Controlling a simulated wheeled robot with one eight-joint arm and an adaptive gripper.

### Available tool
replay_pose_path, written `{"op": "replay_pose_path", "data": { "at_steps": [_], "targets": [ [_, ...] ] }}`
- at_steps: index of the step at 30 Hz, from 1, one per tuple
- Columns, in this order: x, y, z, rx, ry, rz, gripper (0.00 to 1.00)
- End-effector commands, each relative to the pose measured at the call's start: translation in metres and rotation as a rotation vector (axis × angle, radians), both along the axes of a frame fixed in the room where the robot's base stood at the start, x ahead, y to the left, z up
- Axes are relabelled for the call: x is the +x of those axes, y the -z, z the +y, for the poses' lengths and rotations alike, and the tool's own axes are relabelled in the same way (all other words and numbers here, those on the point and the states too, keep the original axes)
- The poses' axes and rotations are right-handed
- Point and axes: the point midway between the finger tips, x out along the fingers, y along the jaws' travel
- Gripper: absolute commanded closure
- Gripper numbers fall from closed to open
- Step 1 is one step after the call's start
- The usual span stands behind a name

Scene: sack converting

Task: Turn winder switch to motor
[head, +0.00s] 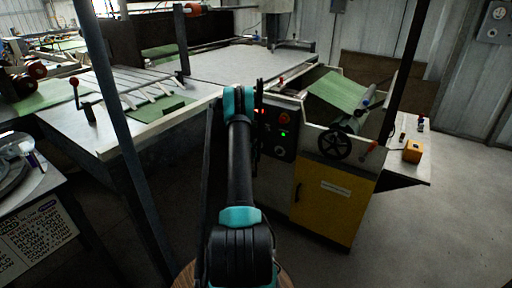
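The black control panel (290,153) is on the front of the machine, just right of the picture's middle. It carries an orange-red round button (284,118), a small green light (283,134) and a pale round knob (280,150). I cannot tell which control is the winder switch or read its setting. My arm reaches up the middle of the picture toward the panel's left side. A thin dark shape at the arm's far end, beside the panel, appears to be my gripper (259,118). Its fingers cannot be made out, and it and the arm cover part of the panel's left side.
A yellow cabinet door (334,203) is below a black handwheel (335,145) and a green sheet roll (338,90). A side shelf at right holds an orange box (412,152). Dark posts cross the view left and right. Floor at right is clear.

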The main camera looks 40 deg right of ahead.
Motion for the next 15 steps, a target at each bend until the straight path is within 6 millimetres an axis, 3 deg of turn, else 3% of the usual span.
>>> {"op": "replay_pose_path", "data": {
  "at_steps": [3, 15],
  "targets": [
    [0.0006, 0.0000, -0.0013, 0.000, 0.001, -0.001, 0.71],
    [0.0010, -0.0009, 0.0000, -0.016, 0.000, 0.038, 0.71]
  ]
}}
